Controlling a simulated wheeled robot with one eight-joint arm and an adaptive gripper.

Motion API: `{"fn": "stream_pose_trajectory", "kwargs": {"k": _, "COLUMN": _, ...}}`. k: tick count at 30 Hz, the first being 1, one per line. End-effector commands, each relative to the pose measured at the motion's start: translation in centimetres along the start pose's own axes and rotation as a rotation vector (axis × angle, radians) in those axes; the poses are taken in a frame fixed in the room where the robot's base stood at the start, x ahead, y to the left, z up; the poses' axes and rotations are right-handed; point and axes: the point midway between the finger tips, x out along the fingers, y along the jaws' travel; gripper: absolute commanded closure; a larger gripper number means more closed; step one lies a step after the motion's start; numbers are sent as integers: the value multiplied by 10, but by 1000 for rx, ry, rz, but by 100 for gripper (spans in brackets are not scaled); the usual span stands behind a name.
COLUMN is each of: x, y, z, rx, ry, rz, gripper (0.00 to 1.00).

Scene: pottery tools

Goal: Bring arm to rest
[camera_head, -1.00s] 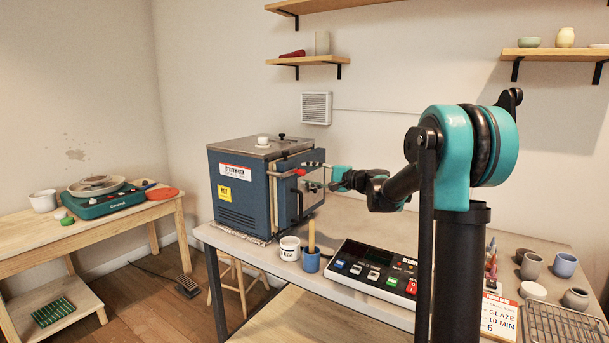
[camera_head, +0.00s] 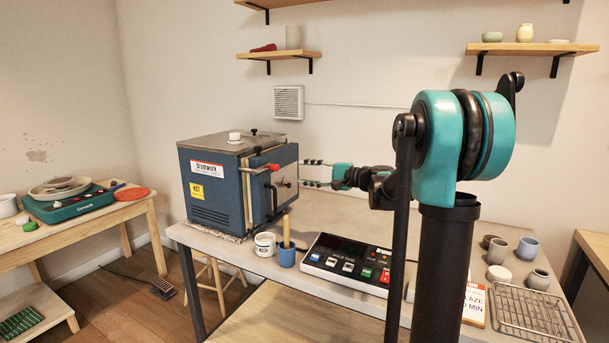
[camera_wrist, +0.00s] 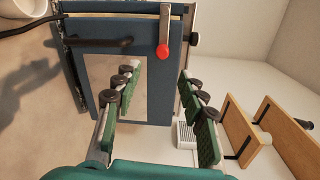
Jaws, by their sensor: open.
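My gripper (camera_head: 305,173) is open and empty, with its fingers pointing left toward the front of the blue kiln (camera_head: 218,190). A small gap shows between the fingertips and the kiln front in the head view. In the wrist view my gripper (camera_wrist: 160,80) has its two green-padded fingers spread apart, with the kiln's blue front (camera_wrist: 150,45) beyond them. A red-tipped lever (camera_head: 273,167) is on the kiln; it also shows in the wrist view (camera_wrist: 162,51). The arm is bent above the table.
The worktable (camera_head: 340,214) holds a white mug (camera_head: 264,244), a blue cup (camera_head: 287,257) with a stick, a control panel (camera_head: 345,262), several small pots and a wire rack (camera_head: 535,315). Shelves (camera_head: 280,54) hang on the back wall. A side table (camera_head: 95,222) is at left.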

Motion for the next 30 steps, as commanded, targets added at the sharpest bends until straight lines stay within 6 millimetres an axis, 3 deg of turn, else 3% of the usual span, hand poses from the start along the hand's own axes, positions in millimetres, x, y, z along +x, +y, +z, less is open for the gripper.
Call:
{"fn": "stream_pose_trajectory", "kwargs": {"k": 4, "x": -7, "y": 34, "z": 24, "rx": -58, "ry": 7, "rz": 106, "gripper": 58}}
{"fn": "stream_pose_trajectory", "kwargs": {"k": 8, "x": -29, "y": 100, "z": 63, "rx": -169, "ry": 20, "rz": 307, "gripper": 58}}
{"fn": "stream_pose_trajectory", "kwargs": {"k": 15, "x": -110, "y": 231, "z": 127, "rx": -412, "ry": 35, "rz": 731, "gripper": 58}}
{"fn": "stream_pose_trajectory", "kwargs": {"k": 21, "x": -194, "y": 316, "z": 162, "rx": -601, "ry": 36, "rz": 1052, "gripper": 58}}
{"fn": "stream_pose_trajectory", "kwargs": {"k": 27, "x": -262, "y": 364, "z": 178, "rx": -760, "ry": 21, "rz": 1293, "gripper": 58}}
{"fn": "stream_pose_trajectory", "kwargs": {"k": 30, "x": -279, "y": 372, "z": 181, "rx": -801, "ry": 16, "rz": 1355, "gripper": 58}}
